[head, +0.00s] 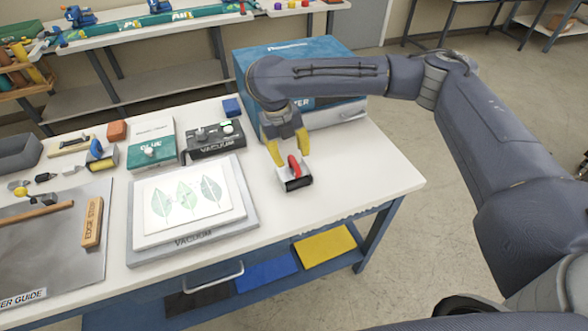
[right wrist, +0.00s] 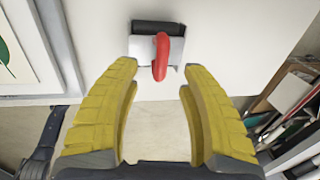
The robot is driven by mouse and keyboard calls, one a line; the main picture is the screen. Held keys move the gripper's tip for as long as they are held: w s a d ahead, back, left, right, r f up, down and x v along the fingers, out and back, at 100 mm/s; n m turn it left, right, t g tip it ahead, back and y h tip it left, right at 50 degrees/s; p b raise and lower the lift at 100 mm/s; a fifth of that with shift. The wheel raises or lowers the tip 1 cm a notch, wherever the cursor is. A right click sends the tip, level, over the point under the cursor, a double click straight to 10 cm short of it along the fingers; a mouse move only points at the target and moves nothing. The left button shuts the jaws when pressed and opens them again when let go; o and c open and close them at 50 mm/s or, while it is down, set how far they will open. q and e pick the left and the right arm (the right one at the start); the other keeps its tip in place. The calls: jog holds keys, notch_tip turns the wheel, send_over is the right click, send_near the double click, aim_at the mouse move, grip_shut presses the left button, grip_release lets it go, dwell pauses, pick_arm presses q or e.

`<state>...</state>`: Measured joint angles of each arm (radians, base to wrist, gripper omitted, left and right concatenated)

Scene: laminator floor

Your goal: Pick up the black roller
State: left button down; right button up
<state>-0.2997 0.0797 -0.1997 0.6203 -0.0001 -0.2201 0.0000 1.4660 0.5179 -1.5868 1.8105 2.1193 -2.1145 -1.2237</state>
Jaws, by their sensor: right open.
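The black roller (head: 297,184) lies on the white tabletop in the head view, with a red handle and a pale metal frame. In the right wrist view the black roller (right wrist: 158,28) is at the top middle, its red handle pointing toward the fingers. My right gripper (head: 288,158) has yellow fingers and is just above and behind the roller. In the right wrist view my right gripper (right wrist: 158,80) is open, with the red handle beyond and between the fingertips. Nothing is held in it. My left gripper is not in view.
A blue laminator box (head: 255,70) stands behind my right gripper. A vacuum frame (head: 250,220) with leaf prints (head: 187,199) lies left of the roller. A black vacuum unit (head: 205,140) and a glue box (head: 152,130) stand farther left. The tabletop right of the roller is clear.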

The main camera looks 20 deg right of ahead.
aim_at(293, 161)
jog(key=shift+w+d+f, duration=0.1)
jog(key=shift+d+f, duration=0.05)
jog(key=shift+f, duration=0.65)
jog(key=shift+d+f, duration=0.2)
jog(key=shift+f, duration=0.65)
jog(key=shift+w+d+f, duration=0.1)
jog(key=shift+d+f, duration=0.05)
jog(key=shift+f, duration=0.65)
jog(key=shift+o, duration=0.3)
grip_shut()
